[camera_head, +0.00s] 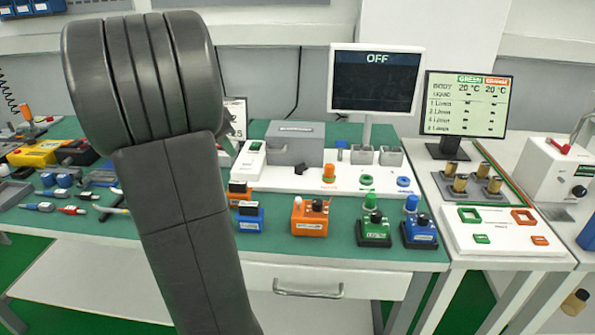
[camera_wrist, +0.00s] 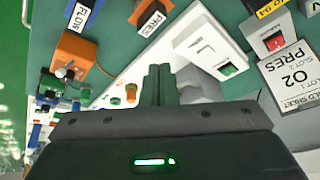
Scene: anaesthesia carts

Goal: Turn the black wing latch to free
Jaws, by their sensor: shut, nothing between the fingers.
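A small black part (camera_head: 301,169), which looks like the wing latch, sits on the white base in front of the grey box (camera_head: 295,143) in the head view. It is too small to tell which way its wing points. My gripper (camera_wrist: 158,72) is shut and empty in the wrist view, its two fingers side by side over the bench equipment. The grey box (camera_wrist: 198,85) shows just right of the fingers. I cannot make out the latch in the wrist view; the fingers may hide it.
A white device with a green button (camera_head: 251,155) stands left of the grey box. Orange (camera_head: 310,216), green (camera_head: 374,230) and blue (camera_head: 419,232) modules line the front edge. A screen (camera_head: 377,80) reads OFF.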

